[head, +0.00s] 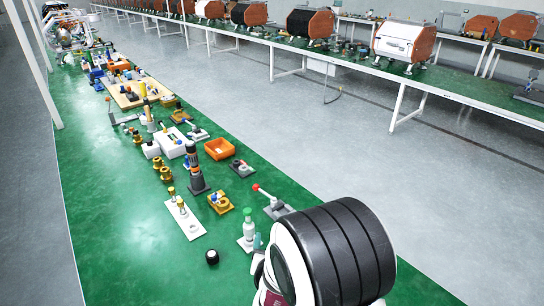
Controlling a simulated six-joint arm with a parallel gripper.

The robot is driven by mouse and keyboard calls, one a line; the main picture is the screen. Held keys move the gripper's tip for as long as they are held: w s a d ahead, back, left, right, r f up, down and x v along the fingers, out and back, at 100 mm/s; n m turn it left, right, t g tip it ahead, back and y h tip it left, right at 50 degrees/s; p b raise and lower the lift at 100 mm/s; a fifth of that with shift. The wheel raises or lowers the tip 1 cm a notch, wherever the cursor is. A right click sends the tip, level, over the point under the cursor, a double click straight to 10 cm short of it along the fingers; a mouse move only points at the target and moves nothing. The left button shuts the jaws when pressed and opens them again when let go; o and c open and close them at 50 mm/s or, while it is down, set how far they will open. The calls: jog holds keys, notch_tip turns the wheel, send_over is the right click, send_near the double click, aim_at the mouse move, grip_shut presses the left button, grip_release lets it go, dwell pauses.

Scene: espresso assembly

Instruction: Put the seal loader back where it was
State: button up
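I cannot tell for sure which of the small parts on the green bench is the seal loader. A small black round piece with a pale top (212,257) stands alone on the green surface near the front. A white plate (185,220) behind it carries small brass-and-white upright pieces. A brass fixture (221,204) sits to the right of that plate. A dark upright tool with an orange band (195,165) stands farther back. My arm's black and white links fill the lower right. My gripper is not visible, and the links hide part of the bench there.
A white bottle with a green top (249,226) stands on a pale plate beside my arm. A red-knobbed lever fixture (270,200) and an orange bin (219,148) are nearby. The bench's front left is bare green. Another bench with coffee machines (404,40) runs across the aisle.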

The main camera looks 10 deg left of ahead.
aim_at(249, 225)
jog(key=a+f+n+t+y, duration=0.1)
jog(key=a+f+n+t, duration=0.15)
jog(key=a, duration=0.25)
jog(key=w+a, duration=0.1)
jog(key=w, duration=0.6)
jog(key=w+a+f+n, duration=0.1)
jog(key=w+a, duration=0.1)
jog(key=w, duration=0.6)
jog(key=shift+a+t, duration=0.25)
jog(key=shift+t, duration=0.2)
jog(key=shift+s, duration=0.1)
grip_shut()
